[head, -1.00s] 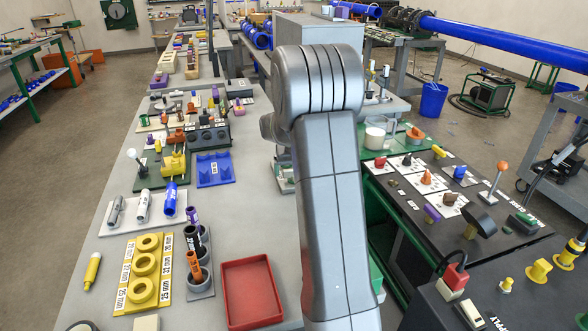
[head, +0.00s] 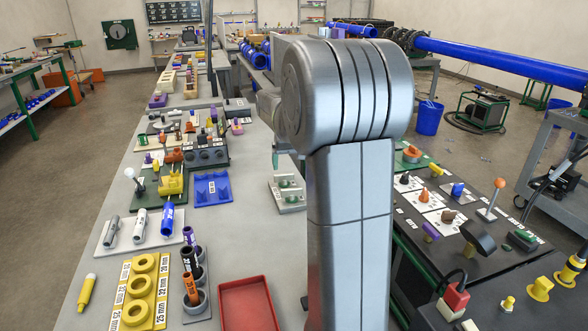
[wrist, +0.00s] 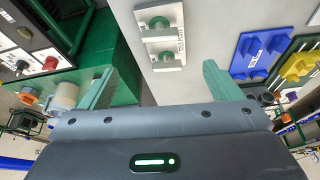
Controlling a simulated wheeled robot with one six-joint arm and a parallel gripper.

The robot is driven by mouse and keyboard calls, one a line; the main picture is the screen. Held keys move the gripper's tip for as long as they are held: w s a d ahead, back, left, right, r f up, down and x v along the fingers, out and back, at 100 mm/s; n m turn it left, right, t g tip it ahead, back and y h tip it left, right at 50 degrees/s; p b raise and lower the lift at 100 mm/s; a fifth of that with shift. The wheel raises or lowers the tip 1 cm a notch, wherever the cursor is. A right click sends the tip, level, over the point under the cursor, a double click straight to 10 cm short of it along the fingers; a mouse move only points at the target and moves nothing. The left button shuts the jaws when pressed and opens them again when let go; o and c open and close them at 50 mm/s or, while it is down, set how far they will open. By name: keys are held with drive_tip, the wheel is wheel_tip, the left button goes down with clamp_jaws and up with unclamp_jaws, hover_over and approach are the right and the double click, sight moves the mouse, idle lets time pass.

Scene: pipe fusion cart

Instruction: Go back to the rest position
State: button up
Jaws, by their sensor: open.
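My gripper (wrist: 156,66) is open in the wrist view, its two green fingers wide apart with nothing between them. Beyond the fingers lies a white holder (wrist: 178,42) with two green round parts, on the grey tabletop. The same holder (head: 288,203) shows in the head view just left of my arm. My arm stands upright and large in the middle of the head view and hides part of the benches. In the head view only a sliver of a green finger shows left of the arm.
The grey bench (head: 235,240) carries a blue tray (head: 213,188), a red tray (head: 249,308), yellow rings (head: 144,263) and tools. A dark panel (head: 455,258) with knobs stands right of my arm. In the wrist view a white cup (wrist: 66,95) shows beside the left finger.

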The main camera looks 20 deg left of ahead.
sight(291, 189)
idle(0.4)
drive_tip(key=x, duration=1.3)
drive_tip(key=shift+f, duration=0.25)
